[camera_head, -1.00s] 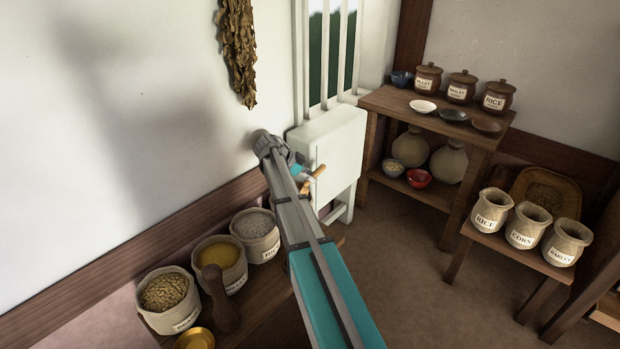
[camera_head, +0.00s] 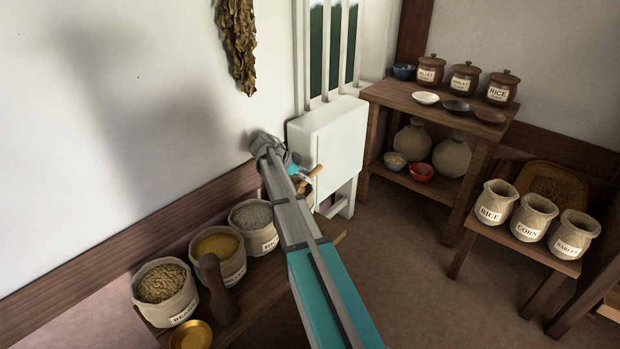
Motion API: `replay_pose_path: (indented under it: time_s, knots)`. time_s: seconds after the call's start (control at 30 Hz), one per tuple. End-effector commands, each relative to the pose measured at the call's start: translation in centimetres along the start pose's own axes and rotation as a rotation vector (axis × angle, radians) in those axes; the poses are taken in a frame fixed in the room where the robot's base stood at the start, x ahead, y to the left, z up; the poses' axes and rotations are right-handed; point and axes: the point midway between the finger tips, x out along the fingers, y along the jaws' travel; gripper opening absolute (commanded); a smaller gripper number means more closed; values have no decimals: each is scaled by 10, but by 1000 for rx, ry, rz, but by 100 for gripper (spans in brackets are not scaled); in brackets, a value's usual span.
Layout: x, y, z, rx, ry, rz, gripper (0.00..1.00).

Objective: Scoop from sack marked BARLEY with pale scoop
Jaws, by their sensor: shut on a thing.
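My gripper (camera_head: 302,178) is near the white cabinet by the window, mostly hidden behind my own arm. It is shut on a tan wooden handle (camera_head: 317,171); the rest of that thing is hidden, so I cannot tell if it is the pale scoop. The sack marked BARLEY (camera_head: 573,236) is the rightmost of three small open-topped sacks on a low bench at the right. It stands upright, well apart from my gripper, and its contents are dark and unclear.
The RICE sack (camera_head: 494,203) and CORN sack (camera_head: 532,217) stand beside it. A wooden shelf (camera_head: 400,94) carries lidded jars and small dishes. Filled sacks (camera_head: 165,290) stand on a low bench at lower left. The white cabinet (camera_head: 335,145) is close to my gripper. The middle floor is clear.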

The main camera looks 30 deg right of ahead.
Motion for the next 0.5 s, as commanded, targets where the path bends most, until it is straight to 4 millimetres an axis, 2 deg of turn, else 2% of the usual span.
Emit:
replay_pose_path:
  time_s: [0.4, 0.5]
  knots:
    - [-17, 0, 15, -1, 0, -1, 0]
    - [-11, 1, 13, 0, -56, 1, 0]
